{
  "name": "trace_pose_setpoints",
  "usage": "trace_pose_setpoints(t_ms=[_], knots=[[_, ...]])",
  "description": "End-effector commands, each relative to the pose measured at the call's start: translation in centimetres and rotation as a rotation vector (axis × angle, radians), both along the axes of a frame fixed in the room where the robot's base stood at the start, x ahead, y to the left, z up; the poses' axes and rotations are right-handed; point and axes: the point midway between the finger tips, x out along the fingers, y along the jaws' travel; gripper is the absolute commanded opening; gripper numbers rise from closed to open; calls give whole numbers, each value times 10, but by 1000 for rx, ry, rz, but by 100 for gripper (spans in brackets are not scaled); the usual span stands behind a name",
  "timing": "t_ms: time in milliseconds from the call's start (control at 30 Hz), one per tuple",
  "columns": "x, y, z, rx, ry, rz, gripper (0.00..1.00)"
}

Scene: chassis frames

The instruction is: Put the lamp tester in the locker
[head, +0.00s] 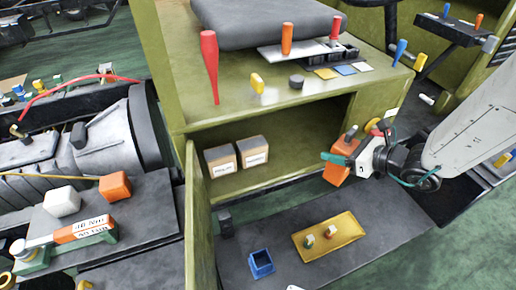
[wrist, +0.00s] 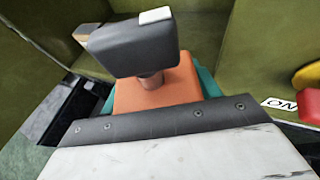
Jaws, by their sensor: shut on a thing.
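My gripper (head: 338,159) is at the right side of the locker opening in the head view, its teal fingers shut on an orange thing with a dark grey head, seemingly the lamp tester (head: 336,174). In the wrist view the lamp tester (wrist: 160,92) shows its orange body, dark head and pale top patch, between the teal fingers of my gripper (wrist: 156,86). The locker (head: 290,140) is an olive cabinet with an open front. Its door (head: 200,225) stands open on the left. The lamp tester's lower end is hidden in the wrist view.
Two small labelled boxes (head: 222,160) (head: 252,151) stand inside the locker at left; the compartment's middle is clear. Below, a dark surface (head: 290,225) holds a yellow tray (head: 345,225) and a blue bin (head: 261,263). Screwdrivers and a grey cushion (head: 265,22) are on the locker's top.

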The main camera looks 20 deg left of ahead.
Motion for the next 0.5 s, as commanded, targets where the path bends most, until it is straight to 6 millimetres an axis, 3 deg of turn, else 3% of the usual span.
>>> trace_pose_setpoints(t_ms=[167, 500], knots=[[5, 4, -8, -1, 3, -39, 30], [38, 82, -8, 1, -1, -39, 30]])
